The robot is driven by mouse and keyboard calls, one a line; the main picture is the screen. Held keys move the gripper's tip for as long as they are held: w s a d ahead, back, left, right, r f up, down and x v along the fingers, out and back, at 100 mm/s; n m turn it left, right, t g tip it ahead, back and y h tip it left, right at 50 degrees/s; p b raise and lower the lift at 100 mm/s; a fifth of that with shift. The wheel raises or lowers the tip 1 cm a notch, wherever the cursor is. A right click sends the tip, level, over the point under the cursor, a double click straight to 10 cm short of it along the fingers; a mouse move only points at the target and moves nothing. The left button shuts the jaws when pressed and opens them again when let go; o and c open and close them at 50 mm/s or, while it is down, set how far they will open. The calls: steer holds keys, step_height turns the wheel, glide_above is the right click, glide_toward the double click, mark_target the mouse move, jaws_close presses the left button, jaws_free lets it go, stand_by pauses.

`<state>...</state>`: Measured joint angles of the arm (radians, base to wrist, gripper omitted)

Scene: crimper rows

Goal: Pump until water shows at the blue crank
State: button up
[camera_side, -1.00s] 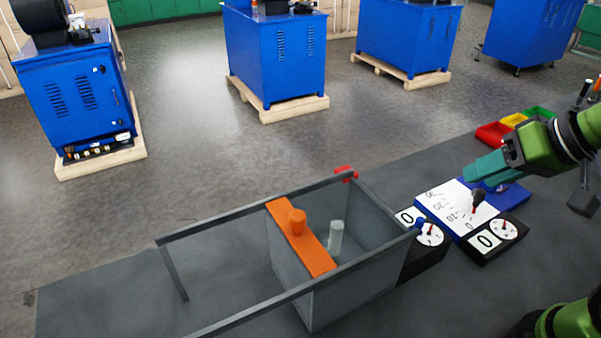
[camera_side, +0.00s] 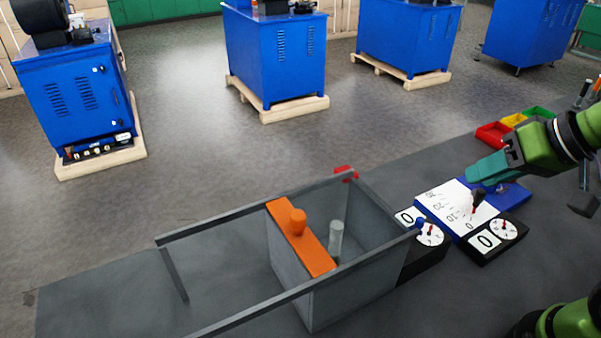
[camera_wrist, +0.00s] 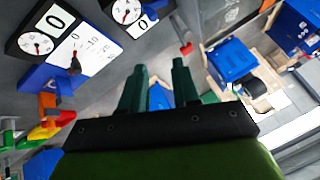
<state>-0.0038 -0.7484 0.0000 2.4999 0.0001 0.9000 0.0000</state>
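My gripper (camera_side: 478,172) hangs above the blue plate (camera_side: 512,196) at the right. In the wrist view its two teal fingers (camera_wrist: 159,66) stand apart with nothing held between them. A white scale panel (camera_side: 447,208) marked with numbers lies beside the plate, with a small dark, red-tipped piece (camera_side: 475,207) over it. Two black boxes with dials (camera_side: 494,236) and (camera_side: 432,237) show 0. I cannot make out any water.
A grey open frame (camera_side: 365,287) holds an orange bar (camera_side: 306,245) with a knob and a pale upright cylinder (camera_side: 336,239). A red piece (camera_side: 346,173) is at its far corner. Red, yellow and green bins (camera_side: 513,121) stand behind my gripper. Blue machines (camera_side: 275,55) stand on the floor beyond.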

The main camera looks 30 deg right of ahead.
steer(key=shift+a+f+g, duration=0.15)
steer(key=shift+f+g, duration=0.15)
steer(key=shift+f, duration=0.1)
steer(key=shift+c, duration=1.1)
steer(key=w+a+g, duration=0.1)
steer(key=w, duration=0.3)
steer(key=w+a+g, duration=0.1)
steer(key=w, duration=0.3)
steer(key=w+a+f+g, duration=0.1)
steer(key=w+a, duration=0.1)
steer(key=w, duration=0.2)
steer(key=shift+w+f+m+g, duration=0.1)
steer(key=shift+w+m+g, duration=0.2)
steer(key=shift+w+m, duration=0.1)
jaws_close()
steer(key=w+a+f+m+g+h, duration=0.1)
steer(key=w+m, duration=0.1)
steer(key=w, duration=0.2)
steer(key=w+a+f+m+h, duration=0.1)
steer(key=w+a+m, duration=0.1)
steer(key=w, duration=0.2)
steer(key=w+a+f+m+g, duration=0.1)
steer(key=w+f+m, duration=0.1)
steer(key=w, duration=0.3)
steer(key=shift+a+m+g+h, duration=0.25)
steer(key=shift+m+g+h, duration=0.05)
steer(key=shift+m+h, duration=0.1)
steer(key=shift+s+d+r+m, duration=0.1)
steer(key=shift+r+m, duration=0.7)
steer(key=shift+m, duration=0.4)
